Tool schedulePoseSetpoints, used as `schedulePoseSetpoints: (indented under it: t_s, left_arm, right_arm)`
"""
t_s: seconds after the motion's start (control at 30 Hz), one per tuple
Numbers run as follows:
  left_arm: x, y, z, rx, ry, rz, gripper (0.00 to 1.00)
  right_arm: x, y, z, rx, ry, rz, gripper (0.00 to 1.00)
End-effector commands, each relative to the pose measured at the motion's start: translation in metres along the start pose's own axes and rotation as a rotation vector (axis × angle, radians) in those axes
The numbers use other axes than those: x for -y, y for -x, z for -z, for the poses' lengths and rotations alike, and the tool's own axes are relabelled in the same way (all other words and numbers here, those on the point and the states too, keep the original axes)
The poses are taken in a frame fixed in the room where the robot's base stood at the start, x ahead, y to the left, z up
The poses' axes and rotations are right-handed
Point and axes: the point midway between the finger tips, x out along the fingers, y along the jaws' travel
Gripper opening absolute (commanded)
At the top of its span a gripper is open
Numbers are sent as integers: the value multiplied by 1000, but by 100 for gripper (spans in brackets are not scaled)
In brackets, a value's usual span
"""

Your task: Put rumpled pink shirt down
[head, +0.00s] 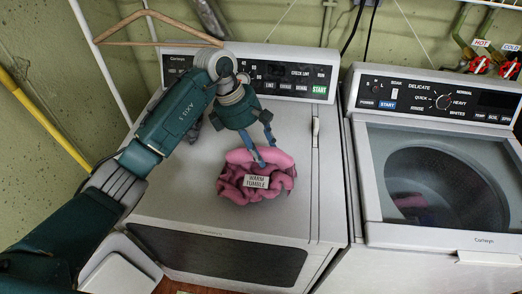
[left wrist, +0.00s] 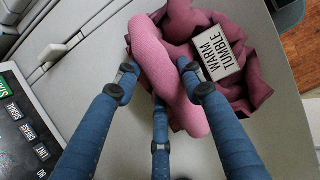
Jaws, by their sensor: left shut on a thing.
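The rumpled pink shirt (head: 238,182) is a crumpled bundle on the top of the left machine, the dryer (head: 190,215). A small label reading "WARM TUMBLE" (head: 256,181) shows on it. My left gripper (head: 265,155) reaches down onto the shirt's far edge and is shut on a fold of it. In the left wrist view the blue fingers (left wrist: 160,80) close around a thick pink fold (left wrist: 168,70), with the rest of the shirt beyond. The shirt appears to rest on the dryer top; any small gap beneath it cannot be told. My right gripper is not in view.
A washer (head: 440,228) with a clear lid stands at the right, with a pinkish thing (head: 410,201) visible through it. Control panels (head: 290,80) rise behind the dryer top. A wooden hanger (head: 155,43) hangs at upper left. The dryer top around the shirt is clear.

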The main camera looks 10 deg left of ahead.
Motion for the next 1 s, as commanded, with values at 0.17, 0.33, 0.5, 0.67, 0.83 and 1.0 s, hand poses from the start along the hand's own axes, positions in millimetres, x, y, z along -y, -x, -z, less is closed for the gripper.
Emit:
schedulePoseSetpoints:
  t_s: [0.17, 0.33, 0.5, 0.67, 0.83, 1.0]
  left_arm:
    - [1, -17, 6, 1, 0, 1, 0]
    - [0, -17, 6, 0, -1, 0, 0]
    - [0, -21, 8, -1, -1, 0, 41]
    - [0, -20, 7, 0, 0, 1, 58]
    - [0, -20, 7, 0, -1, 1, 58]
    - [-1, -13, 7, -1, -1, -3, 58]
  right_arm:
    - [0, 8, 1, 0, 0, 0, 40]
    - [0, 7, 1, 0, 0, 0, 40]
    - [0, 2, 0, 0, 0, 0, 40]
    - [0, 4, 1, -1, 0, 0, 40]
    - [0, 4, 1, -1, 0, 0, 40]
    - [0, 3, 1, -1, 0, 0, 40]
